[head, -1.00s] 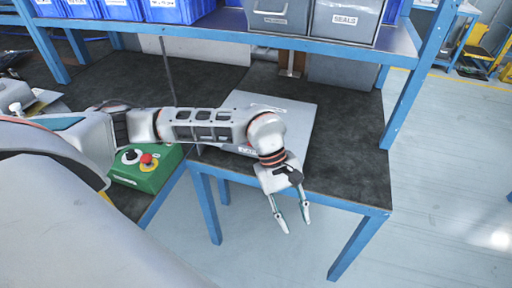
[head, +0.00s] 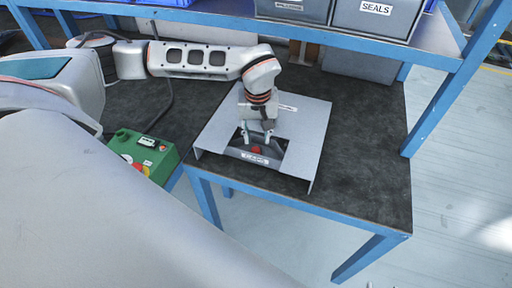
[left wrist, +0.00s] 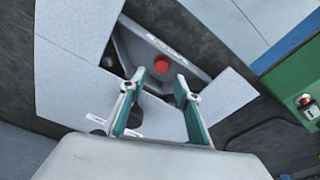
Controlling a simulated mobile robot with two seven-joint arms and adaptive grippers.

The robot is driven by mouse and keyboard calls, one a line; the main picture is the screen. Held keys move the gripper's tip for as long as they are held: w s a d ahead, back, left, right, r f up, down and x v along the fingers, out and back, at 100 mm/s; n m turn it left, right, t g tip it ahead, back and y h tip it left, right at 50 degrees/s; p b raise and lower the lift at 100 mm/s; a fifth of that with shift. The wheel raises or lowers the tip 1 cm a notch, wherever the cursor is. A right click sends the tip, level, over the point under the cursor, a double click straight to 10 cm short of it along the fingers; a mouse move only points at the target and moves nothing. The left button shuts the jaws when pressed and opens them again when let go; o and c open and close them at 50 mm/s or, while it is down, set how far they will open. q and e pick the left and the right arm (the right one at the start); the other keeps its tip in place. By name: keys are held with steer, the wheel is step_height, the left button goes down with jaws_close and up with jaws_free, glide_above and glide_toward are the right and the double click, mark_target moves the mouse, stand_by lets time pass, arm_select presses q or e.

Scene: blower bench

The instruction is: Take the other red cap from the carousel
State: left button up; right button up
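A red cap (head: 256,149) sits on the grey carousel (head: 236,149), which shows through the cut-out of a grey cover plate (head: 216,135). In the left wrist view the red cap (left wrist: 161,64) lies just beyond and between my fingertips, on the carousel (left wrist: 133,43) near its label. My left gripper (head: 256,136) points down at the cut-out; in the wrist view its two green-lined fingers (left wrist: 160,80) are apart with nothing between them. I cannot tell its exact height above the cap. Much of the carousel is hidden under the plate. My right gripper is out of view.
A green control box (head: 143,156) with buttons is left of the cover plate. A blue shelf (head: 215,19) with grey and blue bins runs above the back of the bench. The dark bench top (head: 368,140) is clear to the right.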

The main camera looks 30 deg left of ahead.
mark_target(256, 150)
arm_select(q)
steer(key=f, duration=0.6)
steer(key=shift+w+a+f, duration=0.15)
steer(key=shift+a+f, duration=0.1)
steer(key=shift+a, duration=0.05)
steer(key=c, duration=0.5)
